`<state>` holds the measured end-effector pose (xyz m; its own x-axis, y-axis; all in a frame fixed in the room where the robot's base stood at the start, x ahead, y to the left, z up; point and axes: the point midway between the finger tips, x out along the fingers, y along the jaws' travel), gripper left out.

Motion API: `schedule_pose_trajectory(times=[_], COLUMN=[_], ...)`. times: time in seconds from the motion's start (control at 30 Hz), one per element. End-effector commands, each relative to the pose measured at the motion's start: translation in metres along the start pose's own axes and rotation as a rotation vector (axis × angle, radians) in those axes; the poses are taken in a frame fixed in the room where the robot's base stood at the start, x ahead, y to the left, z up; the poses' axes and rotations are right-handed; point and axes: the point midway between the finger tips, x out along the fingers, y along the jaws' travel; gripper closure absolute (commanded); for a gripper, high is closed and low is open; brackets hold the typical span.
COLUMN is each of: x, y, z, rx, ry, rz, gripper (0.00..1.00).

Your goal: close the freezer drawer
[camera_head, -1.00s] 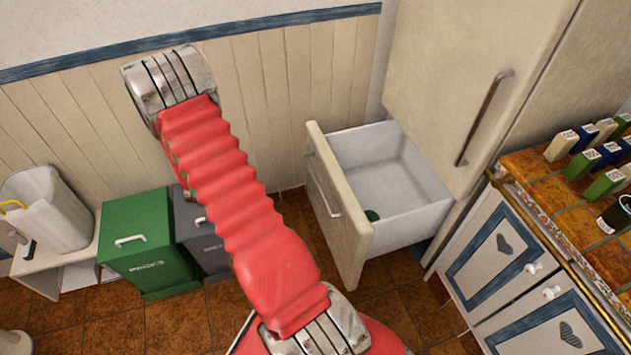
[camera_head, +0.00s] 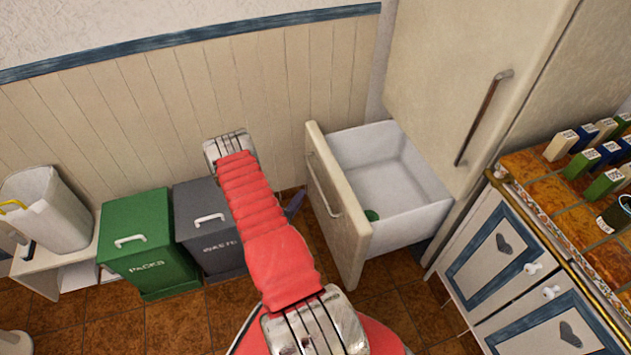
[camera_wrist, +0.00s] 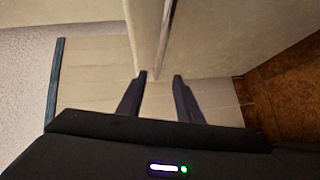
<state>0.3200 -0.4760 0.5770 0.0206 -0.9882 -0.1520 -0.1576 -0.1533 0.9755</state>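The freezer drawer (camera_head: 348,215) is pulled out from the lower part of the tall cream fridge-freezer (camera_head: 450,70) in the head view. Its front panel has a metal handle, and its white bin is open at the top. Cream panels and a narrow seam lie ahead of the fingers. In the head view my red arm mostly hides the gripper; a dark tip shows just left of the drawer front, seemingly apart from it.
A green bin (camera_head: 150,240) and a grey bin (camera_head: 207,225) stand along the panelled wall left of the drawer. A white bin (camera_head: 50,205) sits on a low stand farther left. A tiled counter (camera_head: 540,175) with several small boxes is at the right. Brown tiled floor shows below.

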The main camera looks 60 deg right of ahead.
Motion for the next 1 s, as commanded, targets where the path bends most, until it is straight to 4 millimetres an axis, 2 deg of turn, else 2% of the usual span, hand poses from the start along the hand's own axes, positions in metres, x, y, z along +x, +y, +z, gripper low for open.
schedule_pose_trajectory(times=[0.13, 0.57, 0.77, 1.0], x=[-0.001, 0.004, 0.023, 0.059], y=[-0.002, -0.002, -0.002, -0.002], z=[0.01, 0.009, 0.01, 0.01], rx=[-0.021, -0.02, -0.018, -0.019], ry=[-0.011, -0.01, -0.011, -0.011], rz=[0.018, 0.017, 0.016, 0.016], gripper=[0.67, 0.67, 0.67, 0.67])
